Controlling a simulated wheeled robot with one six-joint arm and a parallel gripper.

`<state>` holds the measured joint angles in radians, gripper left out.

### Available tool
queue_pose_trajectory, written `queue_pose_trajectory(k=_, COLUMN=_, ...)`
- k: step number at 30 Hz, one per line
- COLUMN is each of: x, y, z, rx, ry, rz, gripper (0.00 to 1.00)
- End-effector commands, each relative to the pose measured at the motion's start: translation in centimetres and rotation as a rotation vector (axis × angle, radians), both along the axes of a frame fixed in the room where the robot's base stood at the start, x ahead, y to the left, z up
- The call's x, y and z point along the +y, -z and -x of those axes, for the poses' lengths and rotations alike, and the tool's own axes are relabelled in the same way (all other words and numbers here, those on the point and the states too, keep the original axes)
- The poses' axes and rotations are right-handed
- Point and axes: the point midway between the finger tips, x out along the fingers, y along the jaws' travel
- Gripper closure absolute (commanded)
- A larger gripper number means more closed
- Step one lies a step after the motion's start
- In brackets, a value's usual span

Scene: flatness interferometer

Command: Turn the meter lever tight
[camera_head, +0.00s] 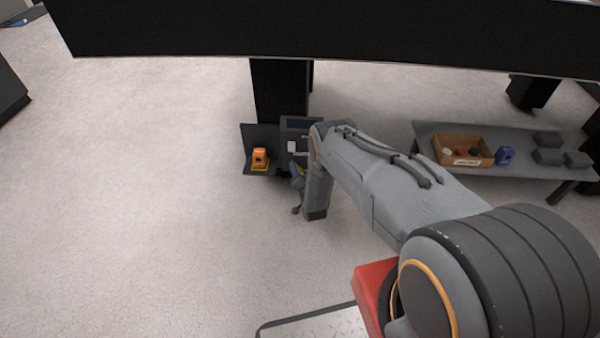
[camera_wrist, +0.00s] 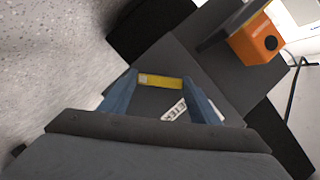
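In the wrist view, the two blue fingers of my gripper (camera_wrist: 161,88) stand wide apart over a dark grey surface. A yellow bar (camera_wrist: 160,82), seemingly the meter lever's handle, shows between the fingertips and spans most of the gap. I cannot tell whether the fingers touch it. A white label (camera_wrist: 175,110) with dark letters, partly readable as METER, lies between the fingers, nearer the palm. In the head view, my gripper (camera_head: 297,182) is small and mostly hidden by my arm, beside a dark instrument (camera_head: 300,124). The lever cannot be made out there.
An orange block (camera_head: 258,157) with a black round spot stands on a dark shelf left of my gripper; it also shows in the wrist view (camera_wrist: 258,42). The left floor is clear.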

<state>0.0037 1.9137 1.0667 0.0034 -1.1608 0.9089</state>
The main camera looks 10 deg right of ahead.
Motion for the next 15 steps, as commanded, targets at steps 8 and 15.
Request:
queue_pose_trajectory(k=8, x=-0.17, y=-0.02, z=0.0, rx=0.006, ry=0.003, rz=0.016, gripper=0.66)
queue_pose_trajectory(k=15, x=-0.01, y=-0.12, z=-0.03, rx=0.039, ry=0.002, rz=0.116, gripper=0.66)
